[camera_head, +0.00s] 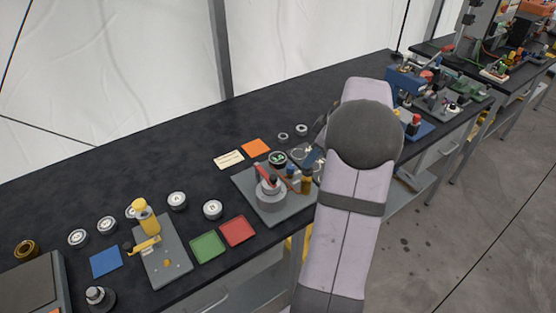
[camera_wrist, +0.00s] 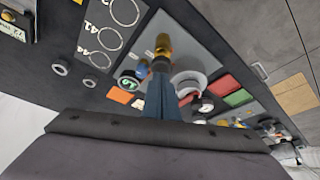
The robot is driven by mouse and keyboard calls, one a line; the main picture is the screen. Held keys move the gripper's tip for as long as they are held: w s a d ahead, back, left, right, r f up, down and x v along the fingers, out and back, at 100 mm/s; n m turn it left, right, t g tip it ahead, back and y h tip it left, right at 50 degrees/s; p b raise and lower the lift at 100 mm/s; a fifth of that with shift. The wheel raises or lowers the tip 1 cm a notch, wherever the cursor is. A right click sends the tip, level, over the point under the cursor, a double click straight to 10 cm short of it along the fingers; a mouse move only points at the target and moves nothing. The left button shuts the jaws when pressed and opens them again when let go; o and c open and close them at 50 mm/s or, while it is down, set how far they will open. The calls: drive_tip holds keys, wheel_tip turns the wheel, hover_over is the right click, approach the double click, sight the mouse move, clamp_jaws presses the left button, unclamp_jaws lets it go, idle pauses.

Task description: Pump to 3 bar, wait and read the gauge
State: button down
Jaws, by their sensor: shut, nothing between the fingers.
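A grey plate (camera_head: 247,187) on the dark bench carries the pump set, with a grey round body (camera_head: 269,194), a red lever (camera_head: 263,172) and a round green-faced gauge (camera_head: 278,158). The gauge also shows in the wrist view (camera_wrist: 130,82); its reading is too small to make out. A small blue knob (camera_head: 291,170) and a brass-coloured cylinder (camera_head: 306,185) stand at the plate's right side. My gripper (camera_wrist: 162,78) is shut and empty, its fingers pointing toward the brass cylinder (camera_wrist: 163,44); I cannot tell whether they touch. My arm hides part of the plate.
An orange card (camera_head: 256,147) and a cream label (camera_head: 229,160) lie behind the plate. Red (camera_head: 238,231) and green (camera_head: 207,247) squares lie left of it, near another plate (camera_head: 166,262) with a yellow fitting.

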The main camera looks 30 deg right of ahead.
drive_tip(key=shift+f, duration=0.15)
drive_tip(key=shift+f+b, duration=1.2)
drive_tip(key=shift+f, duration=0.1)
drive_tip(key=shift+r, duration=0.1)
drive_tip(key=shift+r+p, duration=0.95)
drive_tip(key=shift+r, duration=0.3)
drive_tip(key=shift+f, duration=0.15)
